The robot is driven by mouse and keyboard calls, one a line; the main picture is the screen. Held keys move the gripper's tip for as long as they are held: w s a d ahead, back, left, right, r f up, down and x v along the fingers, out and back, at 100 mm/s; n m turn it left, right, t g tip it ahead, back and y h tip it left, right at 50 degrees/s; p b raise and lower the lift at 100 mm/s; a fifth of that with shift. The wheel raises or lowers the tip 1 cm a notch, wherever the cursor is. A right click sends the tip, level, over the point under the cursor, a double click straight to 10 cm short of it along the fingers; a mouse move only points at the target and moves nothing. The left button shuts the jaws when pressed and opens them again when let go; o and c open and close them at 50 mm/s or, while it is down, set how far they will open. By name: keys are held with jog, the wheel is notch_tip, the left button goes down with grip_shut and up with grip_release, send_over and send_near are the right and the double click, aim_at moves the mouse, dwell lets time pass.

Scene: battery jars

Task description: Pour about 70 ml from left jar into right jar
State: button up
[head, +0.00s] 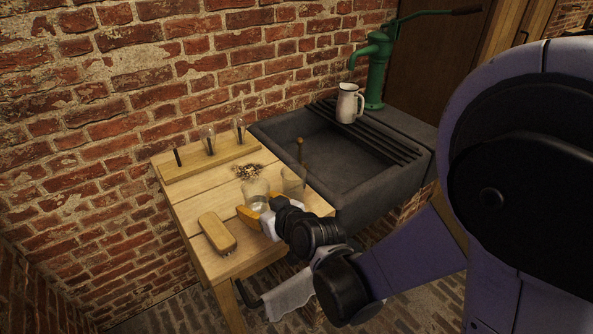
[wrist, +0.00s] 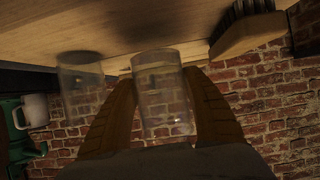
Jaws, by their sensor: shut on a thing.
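The left jar (head: 256,187) is clear glass near the front of the wooden table, with what looks like clear liquid low inside. My gripper (head: 257,214) is shut on it from the front, with orange-brown fingers on either side. In the wrist view, which looks inverted, the left jar (wrist: 160,95) stands between both fingers. I cannot tell whether it touches the table. The right jar (head: 294,180), also clear glass, stands close to its right, apart from it. It shows at the left of the wrist view (wrist: 82,82). Its liquid level is unclear.
A wooden brush (head: 216,232) lies left of my gripper. A rack (head: 210,160) with glass bulbs and a dark rod stands behind, near a small debris pile (head: 248,171). A stone sink (head: 345,190) with a white jug (head: 348,104) and green pump (head: 375,75) adjoins the table's right.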

jog(key=shift+d+r, duration=0.1)
jog(key=shift+d, duration=0.05)
jog(key=shift+w+d+r+m+g, duration=0.1)
jog(key=shift+w+r+m+g, duration=0.1)
jog(key=shift+m+g, duration=0.15)
jog(key=shift+w+d+r+m+g+y+p, duration=0.45)
jog(key=shift+r+m+y+p, duration=0.35)
jog(key=shift+p, duration=0.35)
jog(key=shift+w+d+r+m+g+y+p, duration=0.2)
jog(key=shift+r+m+g+y+p, duration=0.3)
jog(key=shift+r+m+p, duration=0.35)
jog(key=shift+w+d+r+m+g+y+p, duration=0.2)
jog(key=shift+r+m+g+y+p, duration=0.15)
jog(key=shift+r+m+y+p, duration=0.4)
jog(key=shift+w+d+r+m+g+y+p, duration=0.15)
jog(key=shift+r+m+g+y+p, duration=0.3)
jog(key=shift+r+m+p, duration=0.45)
jog(key=shift+d, duration=0.1)
